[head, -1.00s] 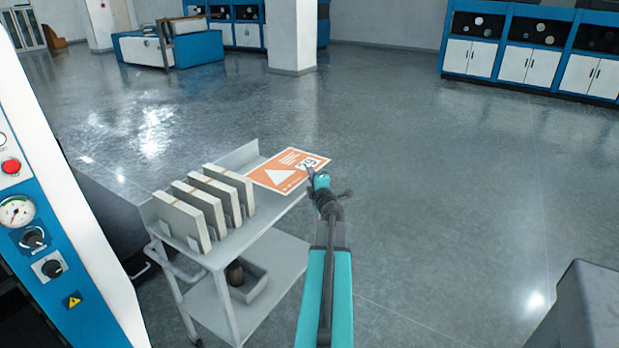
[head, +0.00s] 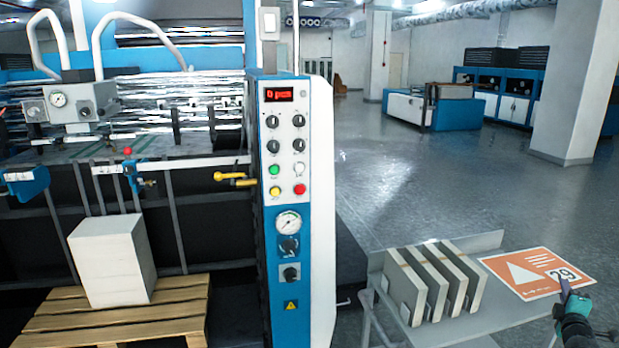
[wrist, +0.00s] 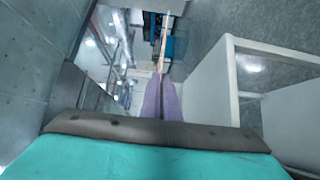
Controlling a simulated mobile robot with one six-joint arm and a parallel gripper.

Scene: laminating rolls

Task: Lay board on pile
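The board (head: 530,271) is a flat orange-and-white sheet with a white triangle and the number 29. In the head view it is at the far right, over the right end of the grey cart. My gripper (head: 564,293) is shut on its near right edge. In the wrist view, the board (wrist: 164,42) shows edge-on as a thin strip between the purple fingers (wrist: 161,76). I cannot tell whether it touches the cart top. The pile (head: 105,262) is a tall white stack on a wooden pallet (head: 120,318) at the lower left, far from my gripper.
The cart (head: 500,318) carries several upright grey-white blocks (head: 425,285). The blue-and-white control panel (head: 290,225) of the laminating machine stands between pile and cart. Open floor (head: 420,170) lies behind the cart.

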